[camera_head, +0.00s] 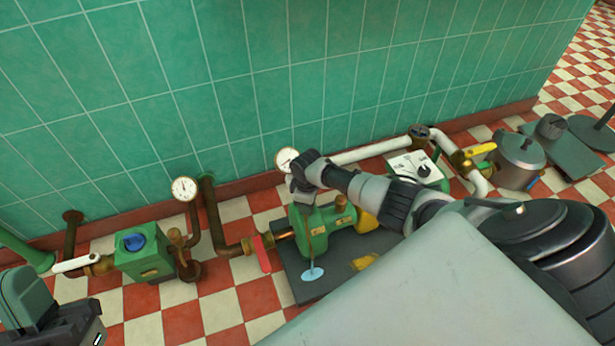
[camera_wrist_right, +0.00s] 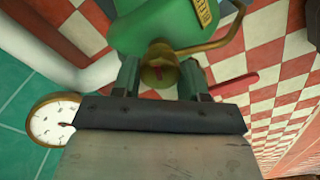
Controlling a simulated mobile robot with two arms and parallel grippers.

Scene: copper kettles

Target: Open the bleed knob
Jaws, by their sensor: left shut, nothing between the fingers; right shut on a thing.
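The brass bleed knob (camera_wrist_right: 158,72) sits on the end of the green pump body (camera_wrist_right: 150,22) in the right wrist view. My right gripper (camera_wrist_right: 160,78) is shut on it, one finger on each side. A small red mark shows on the knob. A bent brass tube (camera_wrist_right: 218,42) runs from beside it. In the head view my right gripper (camera_head: 302,172) is at the top of the green pump (camera_head: 318,222), and hides the knob there. My left gripper (camera_head: 45,308) is shut and empty at the lower left, partly cut off by the frame.
A pale blue patch (camera_head: 313,274) lies on the dark base plate (camera_head: 290,270) below the pump. A pressure gauge (camera_head: 287,158) is close beside my right gripper. A red lever (camera_head: 261,254), a green blue-topped box (camera_head: 142,255) and another gauge (camera_head: 184,189) stand left. Green tiled wall (camera_head: 250,80) is behind.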

